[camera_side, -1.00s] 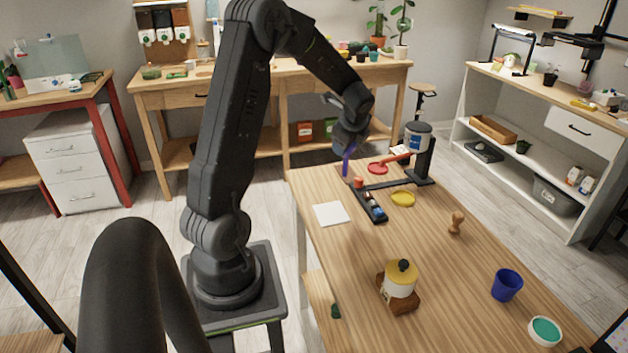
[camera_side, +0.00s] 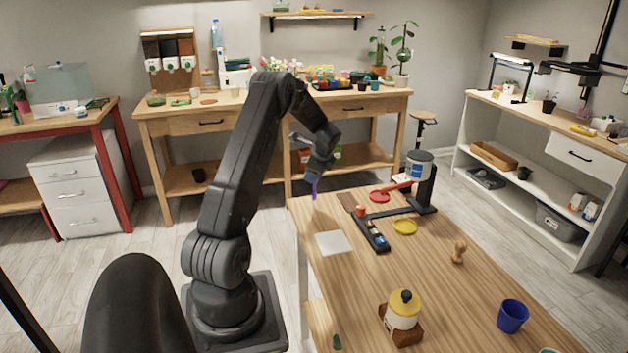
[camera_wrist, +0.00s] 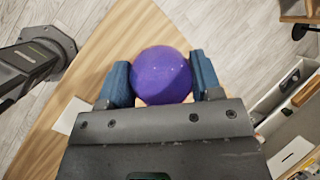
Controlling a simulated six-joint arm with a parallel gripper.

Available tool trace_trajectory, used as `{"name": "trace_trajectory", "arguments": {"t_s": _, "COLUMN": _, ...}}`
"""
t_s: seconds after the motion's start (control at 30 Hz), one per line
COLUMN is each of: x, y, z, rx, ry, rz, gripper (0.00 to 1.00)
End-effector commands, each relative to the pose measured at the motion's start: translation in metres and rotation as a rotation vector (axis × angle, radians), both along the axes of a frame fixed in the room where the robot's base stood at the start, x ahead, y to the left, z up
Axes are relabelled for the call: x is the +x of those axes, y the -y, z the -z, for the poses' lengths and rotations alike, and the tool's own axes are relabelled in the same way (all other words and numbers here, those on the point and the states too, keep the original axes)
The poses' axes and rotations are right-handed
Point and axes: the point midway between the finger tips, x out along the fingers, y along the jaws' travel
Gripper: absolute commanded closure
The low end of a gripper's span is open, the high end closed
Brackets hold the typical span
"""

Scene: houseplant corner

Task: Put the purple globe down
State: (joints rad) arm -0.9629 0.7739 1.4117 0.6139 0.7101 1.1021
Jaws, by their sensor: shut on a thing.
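The purple globe (camera_wrist: 161,75) is a smooth round ball held between the two blue finger pads of my gripper (camera_wrist: 160,84) in the wrist view. Its lower side in that view is partly hidden behind the gripper body. In the side view my gripper (camera_side: 315,186) hangs pointing down near the far left corner of the wooden table (camera_side: 440,290). Only a narrow purple-blue strip shows at its tip there. I cannot tell the exact gap between the globe and the tabletop.
A white square sheet (camera_side: 333,243) lies on the table nearby. A dark tray (camera_side: 372,236) with small items, a red disc (camera_side: 380,196), a yellow disc (camera_side: 405,227) and a black stand (camera_side: 428,190) are to the right. A yellow-topped jar (camera_side: 403,313) and blue cup (camera_side: 512,316) stand nearer.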

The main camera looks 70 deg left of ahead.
Motion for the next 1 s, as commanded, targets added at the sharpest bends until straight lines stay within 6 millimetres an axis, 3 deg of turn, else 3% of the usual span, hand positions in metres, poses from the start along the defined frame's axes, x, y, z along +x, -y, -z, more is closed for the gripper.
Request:
{"name": "trace_trajectory", "arguments": {"t_s": 0.17, "x": 0.000, "y": 0.001, "z": 0.025, "rx": -0.002, "ry": -0.001, "rz": 0.000, "gripper": 0.67}}
{"name": "trace_trajectory", "arguments": {"t_s": 0.53, "x": 0.000, "y": 0.000, "z": 0.029, "rx": -0.001, "ry": -0.001, "rz": 0.001, "gripper": 0.67}}
{"name": "trace_trajectory", "arguments": {"t_s": 0.57, "x": 0.000, "y": 0.001, "z": 0.029, "rx": -0.001, "ry": -0.001, "rz": 0.001, "gripper": 0.39}}
{"name": "trace_trajectory", "arguments": {"t_s": 0.6, "x": 0.000, "y": 0.001, "z": 0.029, "rx": -0.001, "ry": -0.001, "rz": 0.001, "gripper": 0.35}}
{"name": "trace_trajectory", "arguments": {"t_s": 0.8, "x": 0.000, "y": 0.001, "z": 0.029, "rx": -0.001, "ry": -0.001, "rz": 0.001, "gripper": 0.16}}
{"name": "trace_trajectory", "arguments": {"t_s": 1.0, "x": 0.000, "y": 0.001, "z": 0.028, "rx": -0.001, "ry": -0.001, "rz": 0.001, "gripper": 0.15}}
